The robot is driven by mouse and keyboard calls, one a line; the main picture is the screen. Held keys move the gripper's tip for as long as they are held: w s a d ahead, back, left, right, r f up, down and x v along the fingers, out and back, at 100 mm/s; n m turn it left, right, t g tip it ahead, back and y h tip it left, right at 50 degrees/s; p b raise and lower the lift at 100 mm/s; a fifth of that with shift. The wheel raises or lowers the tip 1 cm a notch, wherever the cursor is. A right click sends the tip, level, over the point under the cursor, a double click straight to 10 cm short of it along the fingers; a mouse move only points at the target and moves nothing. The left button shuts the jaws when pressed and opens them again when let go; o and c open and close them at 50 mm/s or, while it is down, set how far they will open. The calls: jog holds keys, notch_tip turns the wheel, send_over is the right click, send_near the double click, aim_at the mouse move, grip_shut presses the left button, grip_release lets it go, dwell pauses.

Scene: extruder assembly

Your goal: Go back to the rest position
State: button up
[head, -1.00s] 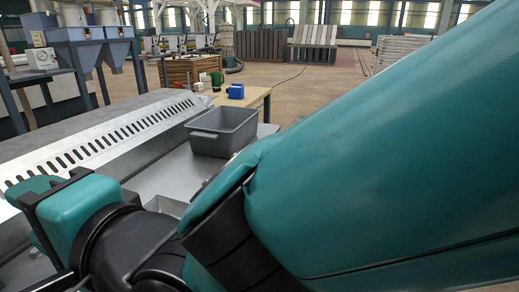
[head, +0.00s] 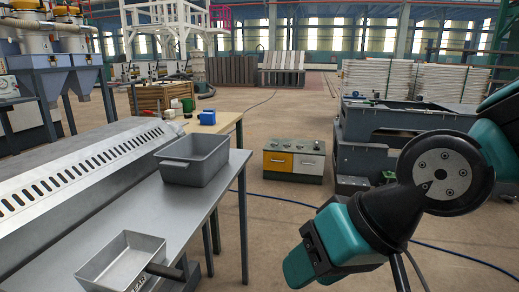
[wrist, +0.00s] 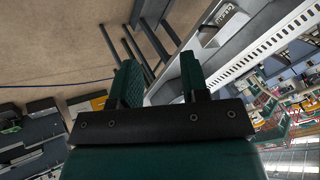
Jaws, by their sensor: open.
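My gripper (wrist: 157,85) shows in the wrist view with its two green fingers apart and nothing between them. In the head view my gripper (head: 312,262) is at the lower right, over the floor and to the right of the grey metal table (head: 222,192). Its fingers point toward the lower left there. It is clear of the table and touches nothing that I can see.
A grey bin (head: 195,160) and a shallow metal tray (head: 122,262) stand on the table beside a slotted metal cover (head: 75,180). A yellow and white cabinet (head: 293,160) stands on the floor behind. A dark workbench (head: 395,130) is at the right. Open floor lies between.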

jog(key=s+d+n+g+h, duration=0.25)
jog(key=s+d, duration=0.35)
jog(key=d, duration=0.3)
notch_tip(320, 180, up, 16)
jog(key=p, duration=1.6)
jog(key=shift+w+a+f+p, duration=0.2)
jog(key=shift+w+f+p, duration=0.05)
jog(key=shift+w+p, duration=0.1)
